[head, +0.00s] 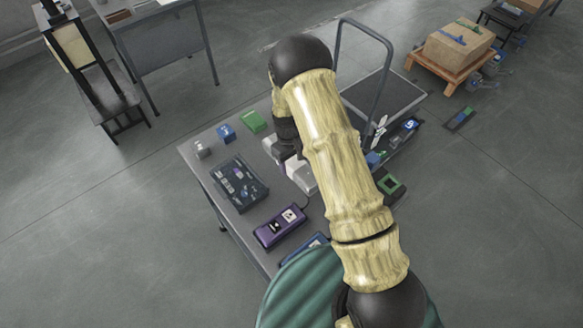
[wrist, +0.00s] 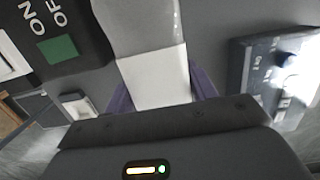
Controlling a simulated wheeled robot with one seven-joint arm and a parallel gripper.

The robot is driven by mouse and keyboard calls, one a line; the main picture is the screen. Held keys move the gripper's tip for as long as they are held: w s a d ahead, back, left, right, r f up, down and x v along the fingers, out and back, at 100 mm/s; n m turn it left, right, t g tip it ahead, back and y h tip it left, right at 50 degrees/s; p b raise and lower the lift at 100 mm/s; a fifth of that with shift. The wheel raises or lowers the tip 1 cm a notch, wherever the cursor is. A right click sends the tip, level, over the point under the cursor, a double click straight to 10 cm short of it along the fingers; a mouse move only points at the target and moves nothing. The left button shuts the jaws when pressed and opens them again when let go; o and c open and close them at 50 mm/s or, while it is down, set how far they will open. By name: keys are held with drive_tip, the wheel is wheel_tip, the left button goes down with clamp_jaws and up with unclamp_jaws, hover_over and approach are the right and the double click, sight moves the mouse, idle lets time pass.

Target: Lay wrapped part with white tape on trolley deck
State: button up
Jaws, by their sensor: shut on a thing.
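My gripper (wrist: 162,92) is shut on the wrapped part (wrist: 140,22), a pale grey bundle with a band of white tape (wrist: 155,76) between the purple fingers. In the head view the wrapped part (head: 303,176) shows as a whitish shape below my wrist, over the grey table (head: 230,222). I cannot tell whether it touches the table top. The fingertips are hidden there. The trolley deck (head: 398,97) is a flat dark surface beyond the table, with a tall handle (head: 340,48). Its visible part looks empty, and my arm hides some of the near side.
On the table are a dark tray of small parts (head: 238,186), a purple device (head: 279,226), a green box (head: 253,122) and a blue item (head: 226,132). A pallet with a carton (head: 458,48) stands at the back right.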

drive_tip(key=shift+f, duration=0.1)
drive_tip(key=shift+f+p, duration=0.6)
drive_tip(key=shift+f, duration=1.45)
drive_tip(key=shift+f, duration=0.2)
drive_tip(key=o, duration=1.5)
drive_tip(key=shift+r, duration=0.1)
drive_tip(key=r+b, duration=0.1)
drive_tip(key=r, duration=0.3)
drive_tip(key=r+b, duration=0.1)
drive_tip(key=r, duration=0.2)
drive_tip(key=w+a+r+b, duration=0.1)
drive_tip(key=r, duration=0.3)
drive_tip(key=shift+w+r+b, duration=0.1)
drive_tip(key=shift+r+b, duration=0.2)
drive_tip(key=shift+b, duration=0.05)
drive_tip(key=shift+r, duration=0.25)
